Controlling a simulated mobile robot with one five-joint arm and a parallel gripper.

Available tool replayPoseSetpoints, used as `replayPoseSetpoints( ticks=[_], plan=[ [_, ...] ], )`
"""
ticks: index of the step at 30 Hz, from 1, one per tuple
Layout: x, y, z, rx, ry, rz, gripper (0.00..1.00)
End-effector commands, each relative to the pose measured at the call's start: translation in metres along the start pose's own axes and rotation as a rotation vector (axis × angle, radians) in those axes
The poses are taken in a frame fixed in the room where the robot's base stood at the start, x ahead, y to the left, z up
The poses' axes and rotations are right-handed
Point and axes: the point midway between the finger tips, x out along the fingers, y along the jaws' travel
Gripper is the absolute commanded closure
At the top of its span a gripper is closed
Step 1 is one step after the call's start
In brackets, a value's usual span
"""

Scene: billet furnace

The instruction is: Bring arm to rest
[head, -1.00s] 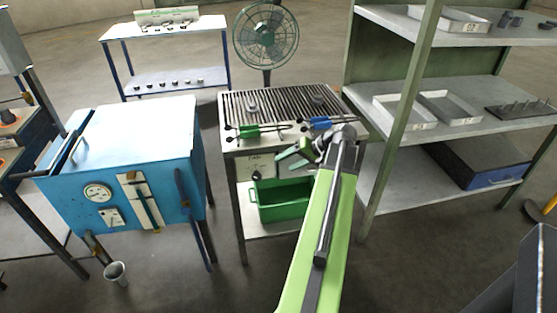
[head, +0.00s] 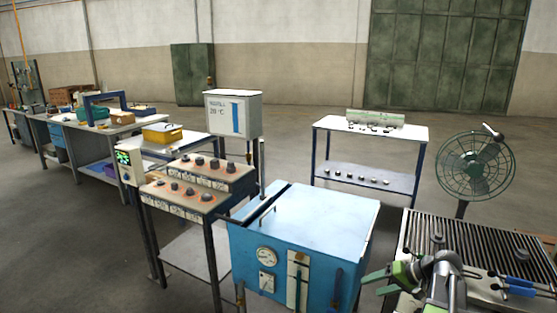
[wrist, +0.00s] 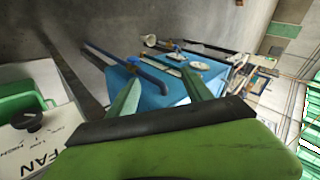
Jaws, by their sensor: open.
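My gripper (head: 376,284) shows at the lower right of the head view, with green fingers pointing left. It is beside the front left corner of the grate-topped table (head: 408,232) and right of the blue furnace (head: 318,215). In the wrist view my gripper (wrist: 160,92) has its two fingers spread apart with nothing between them. The blue furnace (wrist: 152,92) lies beyond the fingertips there, apart from them as far as I can tell. Most of my arm is cut off at the bottom of the head view.
A control stand with knobs (head: 200,180) is left of the furnace. A fan (head: 475,167) stands behind the grate table. In the wrist view a panel marked FAN (wrist: 38,138) and a green bin (wrist: 22,96) are close at left.

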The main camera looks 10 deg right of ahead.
Motion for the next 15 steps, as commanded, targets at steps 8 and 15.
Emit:
replayPoseSetpoints(
  ticks=[8,15],
  plan=[
    [0.124,-0.184,0.085,-0.293,-0.341,0.117,0.41],
    [0.162,-0.251,0.169,-0.478,-0.504,0.35,0.41]
  ],
)
